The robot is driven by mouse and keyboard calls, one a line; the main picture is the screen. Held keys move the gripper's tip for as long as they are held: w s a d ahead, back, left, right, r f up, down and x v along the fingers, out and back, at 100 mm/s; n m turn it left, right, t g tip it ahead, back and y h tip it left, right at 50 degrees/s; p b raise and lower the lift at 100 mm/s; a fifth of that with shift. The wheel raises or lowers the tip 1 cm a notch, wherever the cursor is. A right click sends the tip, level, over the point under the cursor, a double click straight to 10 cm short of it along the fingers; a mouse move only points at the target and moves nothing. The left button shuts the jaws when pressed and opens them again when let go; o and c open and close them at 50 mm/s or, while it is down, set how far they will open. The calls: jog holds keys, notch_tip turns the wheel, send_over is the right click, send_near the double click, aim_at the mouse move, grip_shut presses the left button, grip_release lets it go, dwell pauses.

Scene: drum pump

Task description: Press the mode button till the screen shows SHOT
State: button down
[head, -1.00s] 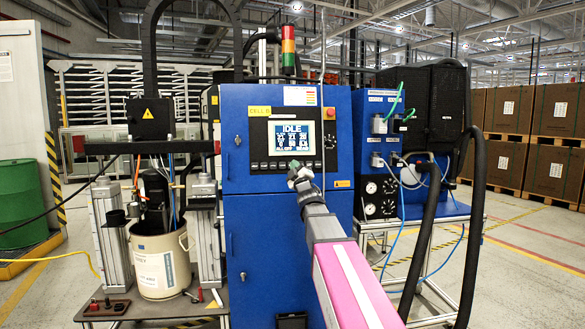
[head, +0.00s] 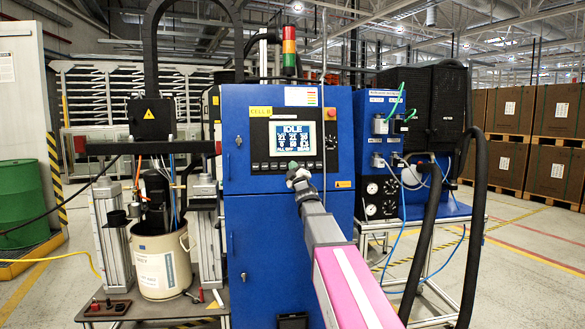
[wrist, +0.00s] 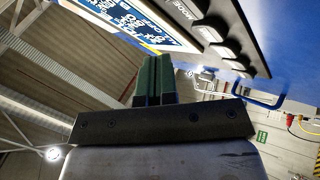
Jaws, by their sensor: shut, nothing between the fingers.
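In the wrist view a light button (wrist: 209,33) beside the printed word MODE shows at the top, with more buttons along the dark panel. My gripper (head: 293,167) is in front of the panel's lower edge, below the screen. In the wrist view its green fingers (wrist: 154,80) are together and empty, with the buttons above and right of the tips; contact cannot be told.
A blue handle (wrist: 258,98) sticks out from the cabinet in the wrist view. A round knob (head: 331,142) is right of the screen. A thick black hose (head: 474,220) hangs at the right, and a white bucket (head: 161,262) stands at the left.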

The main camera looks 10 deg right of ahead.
jog(key=shift+w+f, duration=0.2)
jog(key=shift+w, duration=0.95)
jog(key=shift+w, duration=0.1)
dwell(1.1)
jog(key=shift+w, duration=0.3)
jog(key=shift+w+f, duration=0.15)
jog(key=shift+w, duration=0.3)
dwell(0.7)
dwell(0.4)
jog(key=shift+s, duration=0.85)
jog(key=s, duration=0.2)
jog(key=s+r, duration=0.1)
jog(key=s, duration=0.2)
jog(key=shift+r, duration=0.15)
